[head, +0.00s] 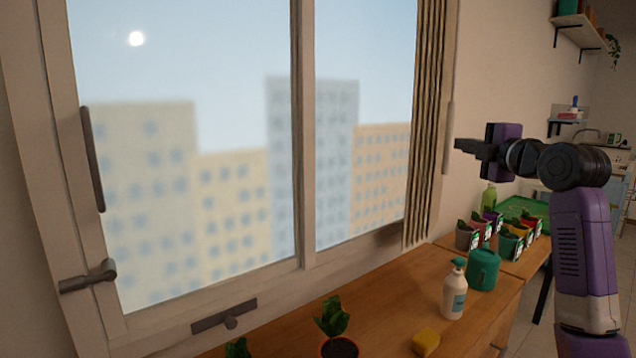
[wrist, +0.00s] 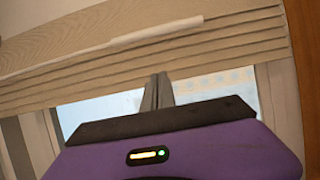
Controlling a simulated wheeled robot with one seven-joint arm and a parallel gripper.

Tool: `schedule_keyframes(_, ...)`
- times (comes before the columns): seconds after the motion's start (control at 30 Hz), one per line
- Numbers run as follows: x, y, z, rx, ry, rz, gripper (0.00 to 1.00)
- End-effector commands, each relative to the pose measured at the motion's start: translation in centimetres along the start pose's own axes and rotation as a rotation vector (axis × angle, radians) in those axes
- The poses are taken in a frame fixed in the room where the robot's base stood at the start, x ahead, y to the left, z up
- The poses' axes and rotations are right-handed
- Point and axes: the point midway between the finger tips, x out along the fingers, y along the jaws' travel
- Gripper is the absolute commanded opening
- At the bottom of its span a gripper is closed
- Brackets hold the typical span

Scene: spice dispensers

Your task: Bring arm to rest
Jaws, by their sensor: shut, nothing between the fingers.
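My gripper (head: 470,147) is raised in the air at the right of the head view, in front of the wall beside the window. Its fingers point left, are shut and hold nothing. In the wrist view my gripper (wrist: 158,92) shows its two fingers together. Beyond them are the pleated blind (wrist: 150,50) and part of the window. The arm is bent, with its purple forearm upright at the right edge of the head view. The gripper touches nothing that I can see.
Below on the wooden counter (head: 385,292) stand a white pump bottle (head: 454,290), a green canister (head: 483,270), a yellow sponge (head: 425,342) and a potted plant (head: 338,345). The window (head: 200,150) fills the left.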

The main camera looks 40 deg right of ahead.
Motion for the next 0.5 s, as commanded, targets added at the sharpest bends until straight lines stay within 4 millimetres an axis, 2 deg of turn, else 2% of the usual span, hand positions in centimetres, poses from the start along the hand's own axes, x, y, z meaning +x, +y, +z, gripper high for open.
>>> schedule_keyframes(0.17,0.0,0.1,0.0,0.029,0.000,0.003,0.00)
schedule_keyframes(0.27,0.0,1.0,0.2,0.104,-0.007,0.039,0.00)
schedule_keyframes(0.43,-1.2,4.9,0.9,0.272,-0.030,0.196,0.00)
schedule_keyframes(0.5,-2.0,5.3,1.4,0.355,-0.037,0.259,0.00)
